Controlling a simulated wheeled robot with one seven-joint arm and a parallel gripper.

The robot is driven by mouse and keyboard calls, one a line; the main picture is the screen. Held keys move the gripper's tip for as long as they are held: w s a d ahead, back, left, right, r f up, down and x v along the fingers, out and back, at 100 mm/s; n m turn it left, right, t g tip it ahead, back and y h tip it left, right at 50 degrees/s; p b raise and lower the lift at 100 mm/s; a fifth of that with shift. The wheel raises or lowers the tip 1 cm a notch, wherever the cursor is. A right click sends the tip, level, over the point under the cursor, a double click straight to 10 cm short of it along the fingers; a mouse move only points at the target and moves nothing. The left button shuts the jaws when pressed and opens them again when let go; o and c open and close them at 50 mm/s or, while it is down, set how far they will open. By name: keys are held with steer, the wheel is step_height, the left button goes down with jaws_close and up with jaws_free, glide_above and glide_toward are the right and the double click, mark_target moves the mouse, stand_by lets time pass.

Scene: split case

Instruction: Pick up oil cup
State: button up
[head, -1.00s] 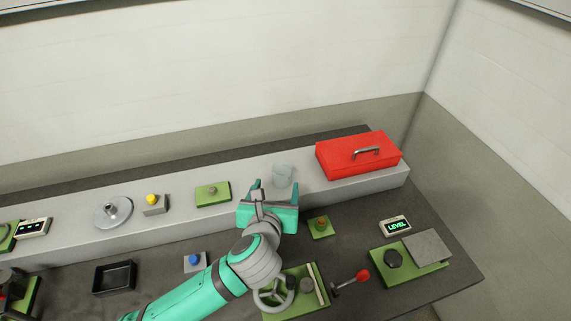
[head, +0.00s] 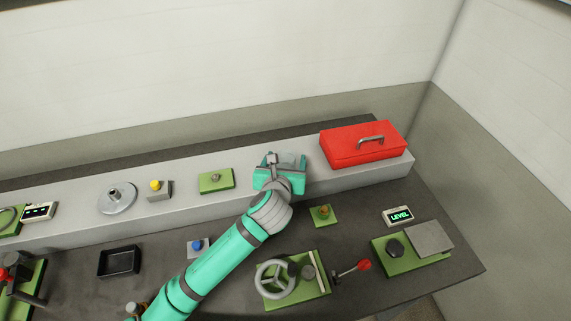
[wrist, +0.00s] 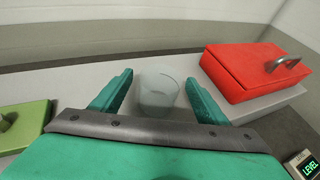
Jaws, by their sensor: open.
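The oil cup (wrist: 158,92) is a clear, translucent cup standing upright on the grey raised ledge (wrist: 65,82). In the wrist view it sits between the two teal fingers of my gripper (wrist: 158,95), with a gap visible on each side. My gripper is open and not closed on it. In the head view my gripper (head: 281,160) is over the ledge and mostly hides the cup.
A red toolbox (head: 363,145) with a metal handle stands on the ledge just right of my gripper. A green plate with a knob (head: 216,180) lies to the left. Below the ledge are a green valve panel (head: 318,283) and a small green block (head: 323,216).

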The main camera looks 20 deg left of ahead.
steer(key=shift+w+a+f, duration=0.1)
steer(key=shift+w+f, duration=0.05)
steer(key=shift+w, duration=0.15)
steer(key=shift+c, duration=0.5)
steer(key=c, duration=1)
